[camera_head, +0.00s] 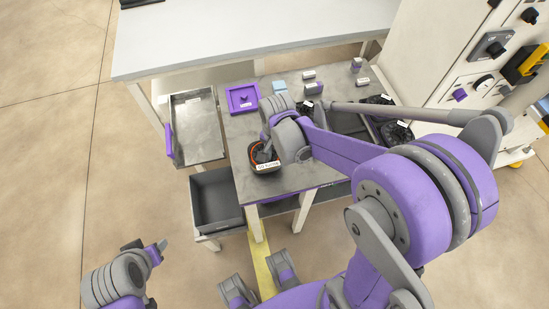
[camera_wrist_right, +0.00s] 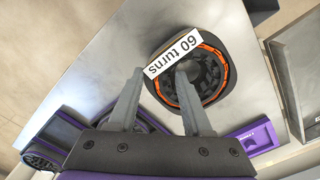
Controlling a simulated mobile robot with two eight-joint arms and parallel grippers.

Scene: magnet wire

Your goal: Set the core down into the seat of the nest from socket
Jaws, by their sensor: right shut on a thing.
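A purple tray (camera_head: 233,108) lies behind the nest, with small labelled blocks (camera_head: 313,89) to its right. Dark round holders (camera_head: 396,132) stand at the table's right. A metal tray (camera_head: 182,155) and an open grey bin (camera_head: 198,207) adjoin the left side.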

